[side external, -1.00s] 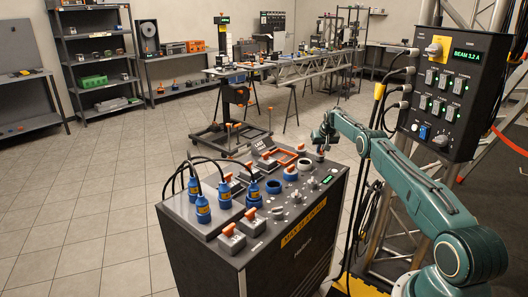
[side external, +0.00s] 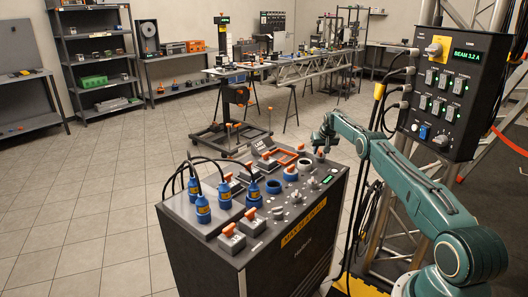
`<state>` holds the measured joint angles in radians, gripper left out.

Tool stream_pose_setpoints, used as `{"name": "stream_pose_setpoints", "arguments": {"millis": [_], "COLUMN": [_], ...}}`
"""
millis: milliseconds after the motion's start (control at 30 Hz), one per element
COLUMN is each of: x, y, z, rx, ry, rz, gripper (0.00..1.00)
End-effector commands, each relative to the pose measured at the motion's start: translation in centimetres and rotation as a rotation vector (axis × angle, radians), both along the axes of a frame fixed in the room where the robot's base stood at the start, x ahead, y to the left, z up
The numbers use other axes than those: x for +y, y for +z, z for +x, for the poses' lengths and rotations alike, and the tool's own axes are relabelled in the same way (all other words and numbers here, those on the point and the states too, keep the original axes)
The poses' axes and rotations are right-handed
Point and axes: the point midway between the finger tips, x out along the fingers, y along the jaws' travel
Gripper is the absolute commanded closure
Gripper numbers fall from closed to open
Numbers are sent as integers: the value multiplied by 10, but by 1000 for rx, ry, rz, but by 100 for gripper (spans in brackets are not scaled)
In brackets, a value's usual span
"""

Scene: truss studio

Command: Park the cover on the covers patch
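My gripper (side external: 321,141) points down over the far right corner of the console top. It is small and dark here, and I cannot tell whether its fingers are open or shut. A small pale and orange piece (side external: 320,154) shows just below it; I cannot tell whether the two touch. An orange-edged rectangle (side external: 297,161) lies on the console top to the left of my gripper and may be the covers patch. I cannot tell for sure which piece is the cover.
The console (side external: 230,246) carries several blue plugs with cables (side external: 203,205) at its left, grey switches with orange levers (side external: 231,238) in front, and an open blue ring (side external: 273,186). A dark control box (side external: 448,92) hangs at the right. Open floor lies left.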

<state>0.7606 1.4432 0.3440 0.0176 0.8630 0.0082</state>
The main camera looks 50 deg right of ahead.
Motion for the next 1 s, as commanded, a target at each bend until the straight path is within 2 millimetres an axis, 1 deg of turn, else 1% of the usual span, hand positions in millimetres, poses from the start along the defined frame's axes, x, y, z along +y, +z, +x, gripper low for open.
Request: {"name": "stream_pose_setpoints", "arguments": {"millis": [567,833,1000], "x": [5,10,15], "y": [18,30,44], "z": [-5,-10,-15], "rx": [0,0,0], "ry": [0,0,0], "rz": [0,0,0], "gripper": [66,66,66]}}
